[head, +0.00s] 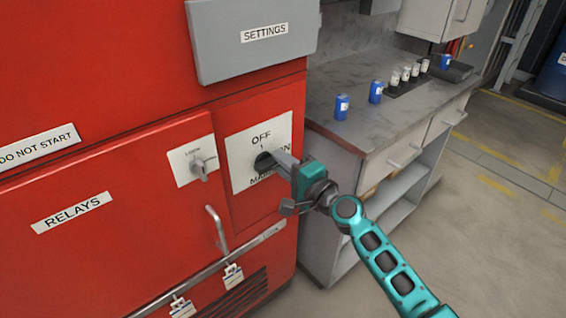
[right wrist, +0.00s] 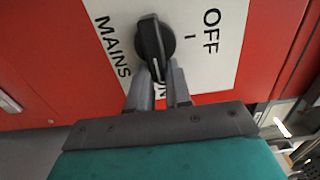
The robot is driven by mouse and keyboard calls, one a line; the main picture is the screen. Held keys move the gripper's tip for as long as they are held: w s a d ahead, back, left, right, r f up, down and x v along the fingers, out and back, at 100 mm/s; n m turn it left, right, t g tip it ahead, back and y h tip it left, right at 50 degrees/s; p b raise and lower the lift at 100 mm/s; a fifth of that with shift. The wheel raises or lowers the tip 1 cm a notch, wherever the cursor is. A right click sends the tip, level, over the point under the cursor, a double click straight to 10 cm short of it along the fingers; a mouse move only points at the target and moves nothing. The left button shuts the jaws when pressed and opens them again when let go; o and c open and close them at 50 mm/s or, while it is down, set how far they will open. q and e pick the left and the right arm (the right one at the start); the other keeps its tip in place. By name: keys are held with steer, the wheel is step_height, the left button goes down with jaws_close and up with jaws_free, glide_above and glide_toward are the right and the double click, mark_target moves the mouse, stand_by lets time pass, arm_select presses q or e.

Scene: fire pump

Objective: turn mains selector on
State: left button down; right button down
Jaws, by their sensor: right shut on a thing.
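The mains selector is a black rotary knob (right wrist: 153,40) on a white plate (head: 237,176) marked OFF, ON and MAINS, on the red cabinet. In the right wrist view its long grip lies across the OFF–MAINS line, with its near end toward the ON word, which my fingers partly cover. My right gripper (right wrist: 161,84) is shut on the knob's near end. In the head view the right gripper (head: 281,162) reaches the plate from the right and hides part of the ON and MAINS lettering. My left gripper is not in view.
A smaller switch (head: 200,167) on a white plate sits left of the selector. A grey SETTINGS box (head: 252,38) juts out above. A metal handle (head: 217,228) and a rail (head: 215,267) with hanging tags are below. A grey counter (head: 350,150) with blue cans stands at the right.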

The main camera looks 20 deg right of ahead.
steer(key=shift+r, duration=0.1)
steer(key=c, duration=1.1)
jaws_free()
steer(key=shift+o, duration=0.2)
steer(key=b+v, duration=0.2)
steer(key=v, duration=1)
steer(key=shift+s, duration=0.35)
